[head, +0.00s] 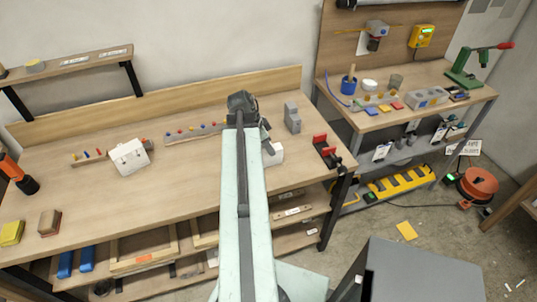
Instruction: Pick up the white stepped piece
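A white block (276,155) sits on the workbench just right of my arm; its left part is hidden behind the arm, so I cannot see its full shape. It looks like the white stepped piece. A grey stepped block (292,117) stands upright on the bench behind it and to the right. My arm reaches forward over the bench. The dark end of my gripper (267,140) shows at the arm's right side, close above or against the white block. Its fingers are too small and hidden to tell whether they are open or touching it.
A red and black clamp (326,151) is at the bench's right end. A white box-like object (130,157) and a strip with coloured pegs (194,132) lie to the left. A grey cabinet (425,275) stands at front right. The bench's front middle-left is clear.

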